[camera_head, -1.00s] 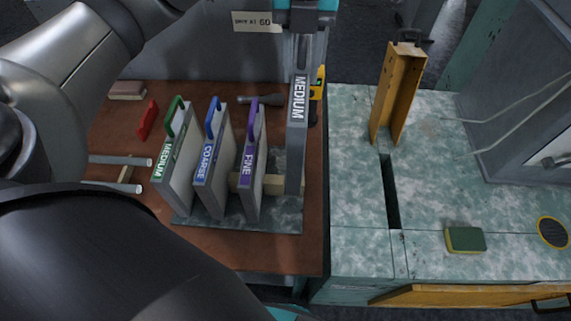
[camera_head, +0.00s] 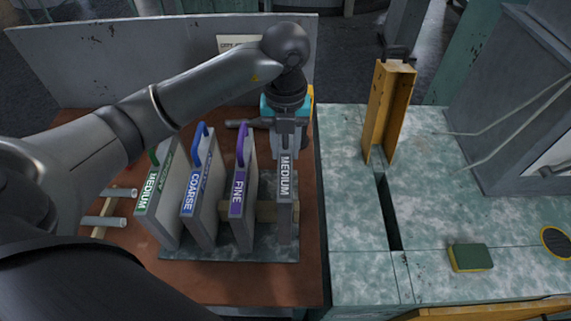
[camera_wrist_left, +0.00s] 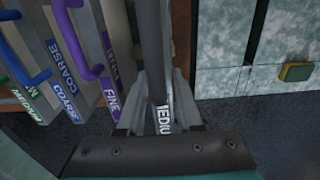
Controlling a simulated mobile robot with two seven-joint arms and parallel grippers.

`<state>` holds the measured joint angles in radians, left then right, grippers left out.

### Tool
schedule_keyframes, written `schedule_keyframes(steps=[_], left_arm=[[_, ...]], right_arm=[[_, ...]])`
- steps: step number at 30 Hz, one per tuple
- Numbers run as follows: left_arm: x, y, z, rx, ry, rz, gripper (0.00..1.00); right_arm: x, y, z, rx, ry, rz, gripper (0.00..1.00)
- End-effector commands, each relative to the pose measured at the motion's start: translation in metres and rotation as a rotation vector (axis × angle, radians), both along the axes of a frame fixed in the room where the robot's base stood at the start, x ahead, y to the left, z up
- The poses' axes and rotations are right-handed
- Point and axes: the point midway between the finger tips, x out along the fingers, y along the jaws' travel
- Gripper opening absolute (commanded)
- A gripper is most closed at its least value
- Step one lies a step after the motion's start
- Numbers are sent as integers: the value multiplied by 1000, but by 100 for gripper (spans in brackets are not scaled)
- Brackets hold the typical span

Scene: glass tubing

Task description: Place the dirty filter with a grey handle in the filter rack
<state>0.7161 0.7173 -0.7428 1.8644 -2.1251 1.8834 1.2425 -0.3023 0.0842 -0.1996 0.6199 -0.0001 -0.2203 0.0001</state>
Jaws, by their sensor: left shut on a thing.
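My left gripper (camera_head: 287,148) is shut on the grey handle of a filter (camera_head: 286,205) labelled MEDIUM. In the left wrist view a grey bar, apparently the handle (camera_wrist_left: 152,45), runs between the fingers (camera_wrist_left: 157,95), with the label (camera_wrist_left: 163,116) beside it. The filter stands upright at the right end of the filter rack (camera_head: 225,252), about level with its neighbours; I cannot tell whether its bottom edge is seated. In the rack to its left stand a purple-handled FINE filter (camera_head: 241,205), a blue-handled COARSE filter (camera_head: 199,195) and a green-handled MEDIUM filter (camera_head: 160,205). My right gripper is out of view.
The brown bench (camera_head: 308,270) carries the rack. A grey panel (camera_head: 150,60) stands behind it. To the right is a mottled green worktop (camera_head: 450,200) with a dark slot (camera_head: 389,212), a yellow upright channel (camera_head: 388,110) and a green-yellow sponge (camera_head: 470,257).

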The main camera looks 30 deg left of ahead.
Motion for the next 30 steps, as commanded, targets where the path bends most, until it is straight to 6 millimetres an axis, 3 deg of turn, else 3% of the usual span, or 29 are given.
schedule_keyframes(steps=[15,28,29,30], left_arm=[[1,0,-55,-1,-3,0,0],[1,0,-62,-1,-4,0,0],[0,0,-62,0,-1,0,38],[0,0,-61,0,-1,0,42]], right_arm=[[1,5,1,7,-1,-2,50],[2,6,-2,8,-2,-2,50],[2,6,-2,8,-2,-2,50],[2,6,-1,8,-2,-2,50]])
